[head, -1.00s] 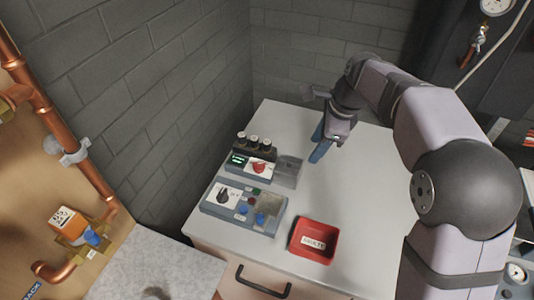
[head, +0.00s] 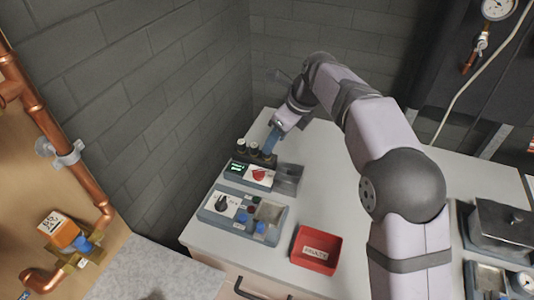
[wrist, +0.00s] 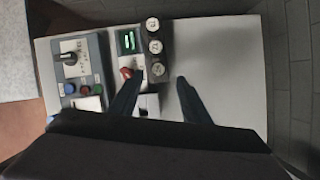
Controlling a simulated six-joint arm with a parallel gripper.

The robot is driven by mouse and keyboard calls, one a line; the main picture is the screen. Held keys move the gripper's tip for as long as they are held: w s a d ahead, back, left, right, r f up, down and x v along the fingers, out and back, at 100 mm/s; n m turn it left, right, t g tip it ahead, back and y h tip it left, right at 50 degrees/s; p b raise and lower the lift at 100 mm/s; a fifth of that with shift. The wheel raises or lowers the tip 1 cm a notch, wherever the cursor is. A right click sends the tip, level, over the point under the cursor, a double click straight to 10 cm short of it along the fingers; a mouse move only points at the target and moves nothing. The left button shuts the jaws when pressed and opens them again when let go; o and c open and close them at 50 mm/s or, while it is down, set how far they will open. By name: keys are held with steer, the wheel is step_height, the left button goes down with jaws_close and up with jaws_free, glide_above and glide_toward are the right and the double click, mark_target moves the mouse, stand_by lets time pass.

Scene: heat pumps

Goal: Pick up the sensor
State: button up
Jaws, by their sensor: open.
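Several dark cylinders with round white labelled caps, which look like the sensors, stand in a row in a dark rack (head: 241,152) at the back left of the bench. In the wrist view the caps form a column; the nearest cap (wrist: 158,68) appears between and just beyond my fingertips. The middle cap (wrist: 155,46) and the far cap (wrist: 153,24) lie farther up. My gripper (head: 269,147) is open and empty, with its blue fingers pointing down at the right end of the rack. It also shows in the wrist view (wrist: 160,79). The cap lettering is too small to read.
Next to the rack is a device with a green display (head: 236,168) and red knob (head: 258,174). A grey control box (head: 222,203) and a red labelled tray (head: 317,248) are nearer. A brick wall (head: 160,90) borders the left. The bench's right middle is clear.

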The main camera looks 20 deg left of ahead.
steer(key=shift+p+x, duration=0.4)
steer(key=shift+x, duration=2.15)
steer(key=shift+s, duration=0.2)
steer(key=shift+c, duration=0.3)
jaws_close()
